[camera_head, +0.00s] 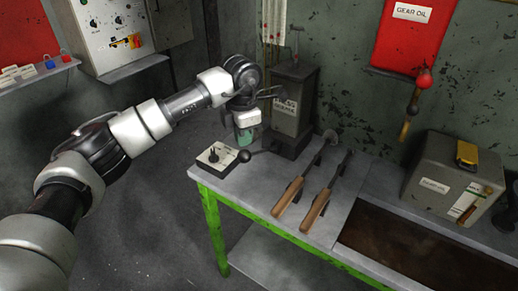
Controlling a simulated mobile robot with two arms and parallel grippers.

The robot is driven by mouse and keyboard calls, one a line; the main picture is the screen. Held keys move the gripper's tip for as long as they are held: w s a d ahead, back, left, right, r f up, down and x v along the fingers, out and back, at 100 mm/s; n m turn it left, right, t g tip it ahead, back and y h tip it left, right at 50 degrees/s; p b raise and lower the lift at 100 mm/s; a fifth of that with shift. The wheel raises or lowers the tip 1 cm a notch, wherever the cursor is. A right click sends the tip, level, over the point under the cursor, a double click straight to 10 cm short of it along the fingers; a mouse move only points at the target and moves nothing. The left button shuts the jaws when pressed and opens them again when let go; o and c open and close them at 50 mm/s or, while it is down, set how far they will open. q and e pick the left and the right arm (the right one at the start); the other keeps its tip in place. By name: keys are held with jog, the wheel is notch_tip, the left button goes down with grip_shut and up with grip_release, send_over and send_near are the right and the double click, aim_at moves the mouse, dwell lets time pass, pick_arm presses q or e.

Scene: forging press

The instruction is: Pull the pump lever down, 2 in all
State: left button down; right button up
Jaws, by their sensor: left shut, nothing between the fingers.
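A dark grey pump box (291,105) with a pale label stands on the back left of the bench. A lever with a black ball knob (244,156) sticks out low from the left of its base and points toward the front left, close above the bench top. My left arm reaches in from the left. My left gripper (243,141) points down, shut and empty, just above and beside the black knob. I cannot tell whether it touches the knob. The gripper's wrist hides part of the area left of the box. My right gripper is not in view.
A switch box (217,158) sits on the bench's left corner, near the gripper. Two wooden-handled tools (316,208) lie in the middle. A red-knobbed lever (424,80) hangs at the right wall, above a grey box (440,180). A control cabinet (100,38) is at the back left.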

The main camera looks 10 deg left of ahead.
aim_at(241, 155)
pick_arm(q)
jog(key=shift+s+a+f+b, duration=0.1)
jog(key=shift+s+f+b, duration=0.1)
jog(key=shift+f+b, duration=0.55)
jog(key=shift+s+a+f+b, duration=0.15)
jog(key=shift+f+b, duration=0.25)
jog(key=shift+f, duration=0.6)
jog(key=shift+s+f+b, duration=0.25)
jog(key=shift+f+b, duration=0.35)
jog(key=shift+f, duration=0.25)
jog(key=shift+s+f+b, duration=0.15)
jog(key=shift+f+b, duration=0.3)
jog(key=shift+f, duration=0.3)
jog(key=shift+s+f+b, duration=0.1)
jog(key=shift+f+b, duration=0.35)
jog(key=shift+f, duration=0.35)
jog(key=shift+s+a+f+b, duration=0.1)
jog(key=shift+f+b, duration=0.95)
jog(key=shift+f, duration=0.4)
jog(key=shift+r, duration=0.2)
jog(key=r+p, duration=0.2)
jog(key=r, duration=0.1)
jog(key=w+r+p, duration=0.1)
jog(key=r+p, duration=0.1)
jog(key=r, duration=0.2)
jog(key=w+r+p, duration=0.1)
jog(key=r+p, duration=0.1)
jog(key=r, duration=0.2)
jog(key=shift+d, duration=0.35)
jog(key=shift+f, duration=0.1)
